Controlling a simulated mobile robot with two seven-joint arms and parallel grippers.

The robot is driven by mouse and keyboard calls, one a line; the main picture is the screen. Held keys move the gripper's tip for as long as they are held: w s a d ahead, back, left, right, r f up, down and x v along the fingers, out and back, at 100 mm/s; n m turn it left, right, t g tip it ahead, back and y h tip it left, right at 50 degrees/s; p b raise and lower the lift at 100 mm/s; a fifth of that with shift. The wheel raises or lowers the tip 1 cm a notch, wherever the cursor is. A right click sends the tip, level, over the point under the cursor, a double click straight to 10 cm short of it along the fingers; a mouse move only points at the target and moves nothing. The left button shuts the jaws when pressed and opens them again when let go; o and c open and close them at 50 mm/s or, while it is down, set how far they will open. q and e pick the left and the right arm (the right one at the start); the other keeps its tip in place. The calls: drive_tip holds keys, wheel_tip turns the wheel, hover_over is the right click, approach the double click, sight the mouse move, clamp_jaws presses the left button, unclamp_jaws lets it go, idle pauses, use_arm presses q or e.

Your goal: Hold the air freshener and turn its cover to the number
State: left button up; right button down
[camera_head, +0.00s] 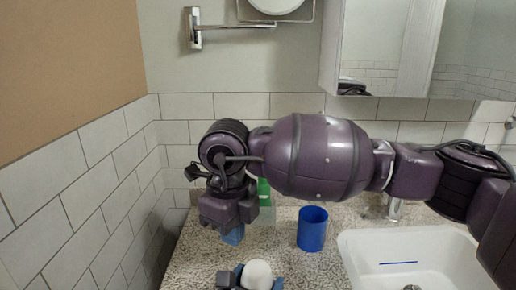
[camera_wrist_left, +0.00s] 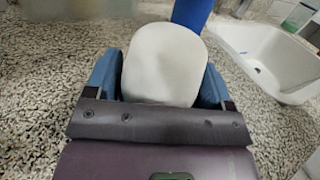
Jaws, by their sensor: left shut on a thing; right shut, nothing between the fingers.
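The air freshener (camera_head: 257,271) is a white, rounded body at the bottom edge of the head view. It also fills the upper middle of the left wrist view (camera_wrist_left: 163,62). My left gripper (camera_wrist_left: 160,82) is shut on it, with one blue finger on each side. The left gripper (camera_head: 256,279) is partly cut off in the head view. My right gripper (camera_head: 232,237) points down above and slightly left of the air freshener, apart from it. Its blue fingers are shut and empty. No number or cover seam can be made out on the white surface.
A blue cup (camera_head: 312,230) stands on the speckled counter (camera_head: 285,253), right of the grippers. A green bottle (camera_head: 264,190) is behind my right gripper, partly hidden. A white sink (camera_head: 350,252) is at right. A tiled wall (camera_head: 85,195) bounds the left.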

use_arm(q)
drive_tip(key=shift+f, duration=0.25)
drive_tip(key=o, duration=1)
drive_tip(key=shift+r, duration=0.1)
drive_tip(key=shift+o, duration=0.2)
drive_tip(key=shift+s, duration=0.1)
